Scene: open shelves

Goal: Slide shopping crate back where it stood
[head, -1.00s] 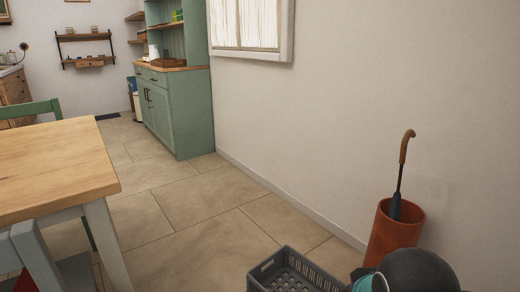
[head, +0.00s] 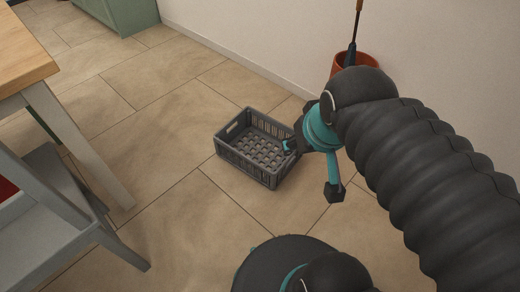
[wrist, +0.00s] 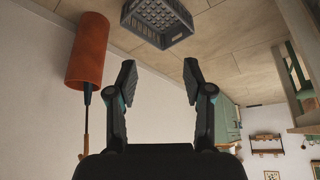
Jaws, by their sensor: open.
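The shopping crate (head: 245,164) is a dark grey, open plastic crate with slotted walls and a lattice floor. It stands upright on the tiles in the middle of the head view and looks empty. It also shows at the top of the wrist view (wrist: 178,37), partly cut off by the edge. My gripper (head: 312,169) is at the crate's right side in the head view, with one finger overlapping its right corner. In the wrist view my gripper (wrist: 160,74) is open, with nothing between the fingers and the crate beyond the tips.
A terracotta umbrella stand (head: 364,61) with an umbrella stands by the wall behind the crate; it also shows in the wrist view (wrist: 88,50). The floor between chair and crate is clear.

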